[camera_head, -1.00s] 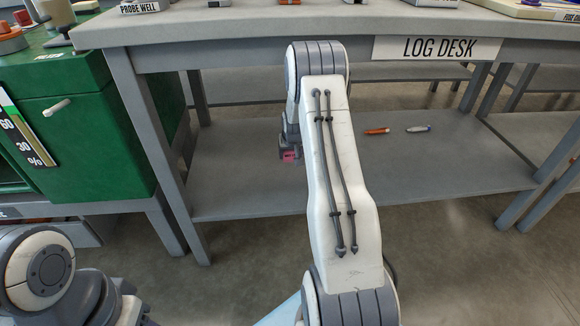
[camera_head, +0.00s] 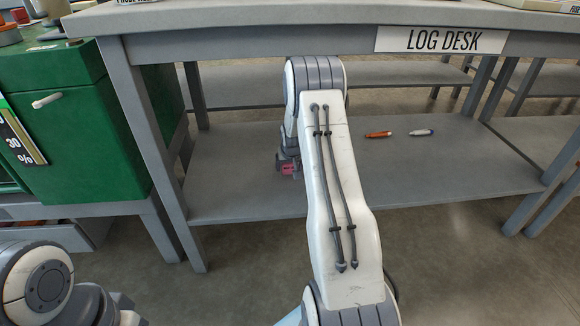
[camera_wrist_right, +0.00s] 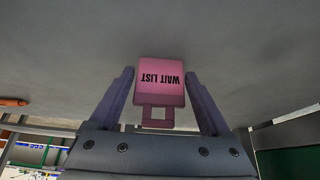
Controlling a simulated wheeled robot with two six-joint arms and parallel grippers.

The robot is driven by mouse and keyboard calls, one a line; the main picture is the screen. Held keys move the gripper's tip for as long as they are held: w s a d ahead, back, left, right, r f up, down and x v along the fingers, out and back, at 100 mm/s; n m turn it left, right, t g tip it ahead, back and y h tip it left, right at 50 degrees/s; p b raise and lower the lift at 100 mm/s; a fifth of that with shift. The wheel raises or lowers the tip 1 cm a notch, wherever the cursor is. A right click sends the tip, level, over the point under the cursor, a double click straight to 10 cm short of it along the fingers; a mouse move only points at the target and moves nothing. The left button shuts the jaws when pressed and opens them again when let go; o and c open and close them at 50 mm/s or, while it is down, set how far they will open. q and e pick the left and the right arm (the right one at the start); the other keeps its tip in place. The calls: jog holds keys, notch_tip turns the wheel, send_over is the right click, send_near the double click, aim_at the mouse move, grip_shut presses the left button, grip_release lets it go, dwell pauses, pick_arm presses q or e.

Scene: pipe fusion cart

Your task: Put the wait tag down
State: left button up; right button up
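The wait tag (camera_wrist_right: 162,78) is a pink block with "WAIT LIST" lettering, upside down in the right wrist view, and a square loop at its near end. In the head view the tag (camera_head: 289,169) is a small pink patch at the lower shelf, beneath the log desk. My right gripper (camera_wrist_right: 160,72) has its fingers spread on either side of the tag, with a narrow gap beside it. The loop is not pinched. The tag appears to be at the shelf surface, but contact is hard to tell. My left arm shows at bottom left; its gripper is out of frame.
The grey lower shelf (camera_head: 440,170) has free room to the right. The log desk top (camera_head: 300,18) is overhead, with a leg (camera_head: 150,150) at left. A green cabinet (camera_head: 95,140) stands farther left.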

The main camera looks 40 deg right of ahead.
jog(key=shift+o, duration=0.3)
jog(key=shift+r, duration=0.35)
jog(key=p+v, duration=0.6)
jog(key=v, duration=0.6)
jog(key=s+a+r+n+g+y, duration=0.1)
jog(key=s+a+r+n, duration=0.15)
jog(key=a, duration=0.75)
jog(key=s+a+r+n+y, duration=0.1)
jog(key=s+a+r+n, duration=0.15)
jog(key=a, duration=0.75)
jog(key=s+a+r+n+g+y, duration=0.1)
jog(key=s+a+r+n, duration=0.2)
jog(key=a, duration=0.7)
jog(key=s+a+r+n+g, duration=0.1)
jog(key=s+a+n, duration=0.2)
jog(key=s, duration=0.8)
jog(key=s+a+r+n+g+y, duration=0.1)
jog(key=s+a+r+n+g, duration=0.1)
jog(key=s+a, duration=0.5)
jog(key=s, duration=0.5)
jog(key=shift+r+n, duration=0.3)
jog(key=shift+n, duration=0.1)
jog(key=shift+s+r, duration=0.1)
